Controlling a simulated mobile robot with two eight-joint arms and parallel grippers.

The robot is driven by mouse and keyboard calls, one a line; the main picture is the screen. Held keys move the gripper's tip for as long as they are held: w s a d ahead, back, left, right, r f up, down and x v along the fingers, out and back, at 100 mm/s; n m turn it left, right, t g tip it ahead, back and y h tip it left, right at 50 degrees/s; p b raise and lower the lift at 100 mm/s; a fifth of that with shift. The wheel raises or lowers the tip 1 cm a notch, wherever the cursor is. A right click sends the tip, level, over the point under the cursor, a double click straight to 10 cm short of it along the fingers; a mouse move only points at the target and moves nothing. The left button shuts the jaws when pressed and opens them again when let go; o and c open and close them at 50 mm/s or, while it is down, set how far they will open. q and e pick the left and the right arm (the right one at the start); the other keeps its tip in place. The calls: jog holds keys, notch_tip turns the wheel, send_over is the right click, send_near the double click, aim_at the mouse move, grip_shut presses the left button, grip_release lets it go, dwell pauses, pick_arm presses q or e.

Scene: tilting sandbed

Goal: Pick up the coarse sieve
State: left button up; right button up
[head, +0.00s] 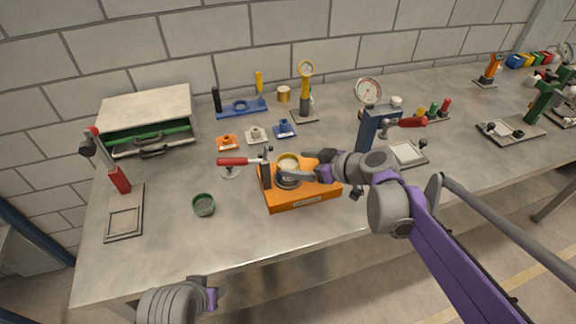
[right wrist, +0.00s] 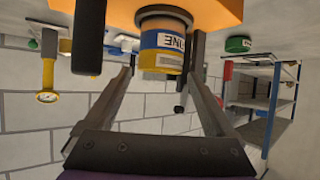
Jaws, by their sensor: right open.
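A round stack with a yellow top ring (head: 288,161) stands on an orange block (head: 305,199). In the right wrist view, which is upside down, the stack shows a yellow band (right wrist: 162,62), a blue band and a white label ending in "INE". Which part is the coarse sieve I cannot tell. My right gripper (head: 292,166) is open, with its fingers on either side of the stack; they also flank it in the right wrist view (right wrist: 162,55). Contact is not clear. Only grey and purple parts of my left arm show at the lower left.
A red-handled lever (head: 240,161) stands close left of the block. A green cup (head: 204,205) is left on the table. A blue press-like fixture (head: 376,128) stands to the right. A metal cabinet (head: 147,107) is at the back left.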

aim_at(288, 165)
jog(key=shift+x, duration=1.45)
jog(key=c, duration=1.1)
jog(key=shift+r, duration=0.2)
